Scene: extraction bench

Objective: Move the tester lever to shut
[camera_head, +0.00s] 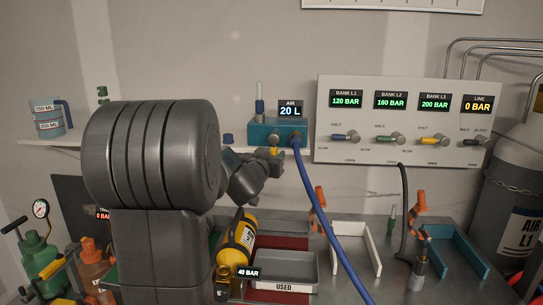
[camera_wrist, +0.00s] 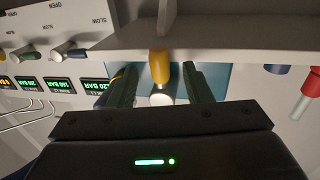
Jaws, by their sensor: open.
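A teal box (camera_head: 262,131) sits on the wall shelf with an "AIR 20 L" display above it. No label names it as the tester. My gripper (camera_head: 277,161) is just below its front, at the shelf edge. In the wrist view, a yellow lever (camera_wrist: 160,66) with a pale round end below it stands between the two open dark fingers of my gripper (camera_wrist: 160,88). I see gaps on both sides, so the fingers look apart from it. In the head view my arm and gripper hide most of this lever. I see no shut mark beside it.
A grey valve panel (camera_head: 330,120) with several levers and bar displays is on the wall at right. A blue hose (camera_head: 318,195) hangs from the teal box, close to my gripper. Below are a yellow cylinder (camera_head: 238,238) marked 40 BAR and a grey USED tray (camera_head: 284,286).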

